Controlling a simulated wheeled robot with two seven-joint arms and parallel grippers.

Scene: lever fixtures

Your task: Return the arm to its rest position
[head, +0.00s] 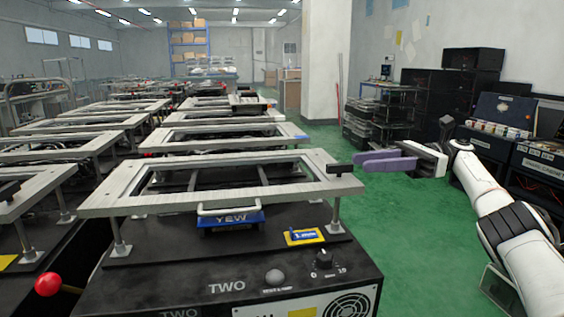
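My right arm comes in from the right, white with black joints. Its gripper (364,161) has purple fingers that point left, level, beside the right end of the nearest fixture's frame. The fingers overlap in this view, so I cannot tell whether they are open or shut, and no held object shows. The nearest lever fixture (130,205) has a grey metal frame on posts above a black box marked TWO (190,290). A black block (340,168) sits at the frame's right corner, close to the fingertips. My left gripper is out of view.
A red ball knob (48,284) sticks out at the lower left. More framed fixtures (220,138) stand in rows behind. Black cabinets (470,75) and a bench (540,160) line the right side. Green floor (400,225) is open between the fixture and my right arm.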

